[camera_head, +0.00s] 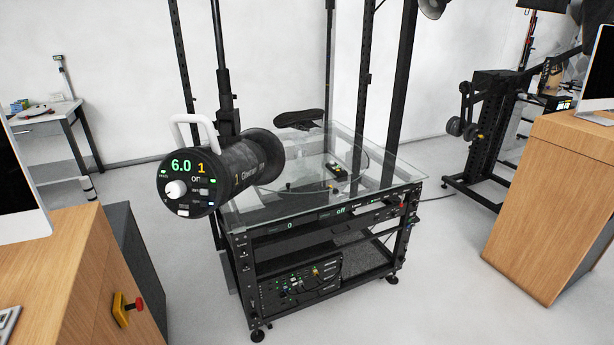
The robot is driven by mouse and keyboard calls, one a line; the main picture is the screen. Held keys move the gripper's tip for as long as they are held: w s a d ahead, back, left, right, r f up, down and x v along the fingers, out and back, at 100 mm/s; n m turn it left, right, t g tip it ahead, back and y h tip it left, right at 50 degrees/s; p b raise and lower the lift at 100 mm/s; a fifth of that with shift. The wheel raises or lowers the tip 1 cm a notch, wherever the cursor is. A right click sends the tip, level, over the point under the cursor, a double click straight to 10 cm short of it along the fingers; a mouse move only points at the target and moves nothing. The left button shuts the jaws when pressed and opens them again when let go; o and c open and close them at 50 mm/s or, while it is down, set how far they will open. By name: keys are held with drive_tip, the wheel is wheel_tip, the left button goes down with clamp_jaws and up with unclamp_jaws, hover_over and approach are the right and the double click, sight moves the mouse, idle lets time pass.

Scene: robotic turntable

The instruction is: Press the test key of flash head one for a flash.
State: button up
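Flash head one (240,165) is a black cylinder on a stand in front of the turntable rig, left of the middle of the head view. Its round rear panel (187,187) faces me and shows a green "6.0" and an orange "1". The panel has a white knob (175,189), an "on" label and several small keys at the right and bottom. The key labels are too small to read, so I cannot tell which is the test key. A white loop handle (192,129) stands on top. My gripper is not in view.
A glass-topped turntable rig (400,178) stands behind flash head one, with black uprights and a lower shelf of equipment. Another wooden desk (560,190) is at right. Floor between is clear.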

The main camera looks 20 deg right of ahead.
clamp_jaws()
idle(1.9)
